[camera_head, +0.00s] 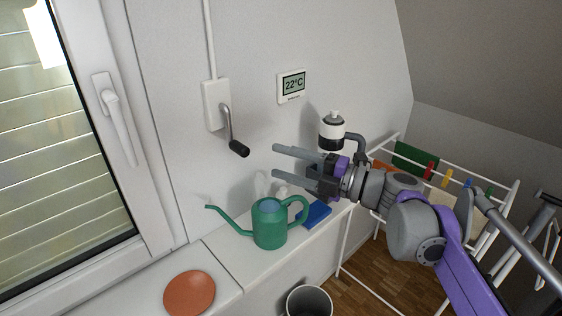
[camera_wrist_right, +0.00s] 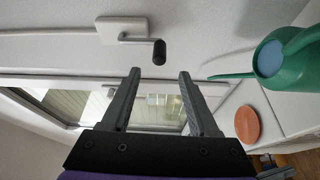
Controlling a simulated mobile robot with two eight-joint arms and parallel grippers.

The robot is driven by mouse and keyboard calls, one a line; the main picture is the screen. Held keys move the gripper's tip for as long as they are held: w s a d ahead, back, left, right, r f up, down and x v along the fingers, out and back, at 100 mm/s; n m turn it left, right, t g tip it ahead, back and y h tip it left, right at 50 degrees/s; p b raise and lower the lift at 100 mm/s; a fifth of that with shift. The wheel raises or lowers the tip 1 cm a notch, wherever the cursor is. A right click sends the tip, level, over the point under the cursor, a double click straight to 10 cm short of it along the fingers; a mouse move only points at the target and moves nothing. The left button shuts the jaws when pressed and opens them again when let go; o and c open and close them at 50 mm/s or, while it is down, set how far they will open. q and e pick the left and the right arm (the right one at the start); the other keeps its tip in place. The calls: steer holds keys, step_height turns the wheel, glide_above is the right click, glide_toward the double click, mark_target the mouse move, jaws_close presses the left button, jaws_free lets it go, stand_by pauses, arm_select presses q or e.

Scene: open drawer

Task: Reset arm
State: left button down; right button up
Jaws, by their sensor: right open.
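My right gripper (camera_head: 274,161) is in the middle of the head view, its two grey fingers apart and pointing left, with nothing between them. In the right wrist view the gripper (camera_wrist_right: 158,72) also shows spread, empty fingers. In the head view it is above and to the right of a green watering can (camera_head: 270,226) and to the right of a crank handle (camera_head: 238,147) with a black grip on the wall. It touches neither as far as I can see. My left gripper is in neither view.
A terracotta saucer (camera_head: 189,293) and a blue object (camera_head: 316,214) lie on the white ledge. A drying rack (camera_head: 344,249) with cloths stands to the right, and a grey bin (camera_head: 308,302) below. A thermostat (camera_head: 291,86) is on the wall; a window handle (camera_head: 119,125) is at left.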

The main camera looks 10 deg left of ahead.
steer(key=s+d+f+n+h+p, duration=0.2)
steer(key=s+d+f+n+h, duration=0.3)
steer(key=s+f+n, duration=0.4)
steer(key=s+d+f+n+h+p, duration=0.2)
steer(key=s+d+f+n+h, duration=0.3)
steer(key=f+n, duration=0.5)
steer(key=s+d+f+n+h+p, duration=0.1)
steer(key=s+d+f+n+h, duration=0.2)
steer(key=d+n, duration=0.4)
steer(key=s+d+f+n+h+p, duration=0.1)
steer(key=s+d+f+n+h, duration=0.3)
steer(key=n, duration=0.9)
steer(key=s+d, duration=0.3)
steer(key=d, duration=0.1)
steer(key=shift+d+f+n+t+h+p, duration=0.25)
steer(key=shift+f+n+t+h+p, duration=0.05)
steer(key=shift+n+h+p, duration=0.1)
steer(key=shift+c, duration=0.9)
steer(key=shift+a, duration=0.1)
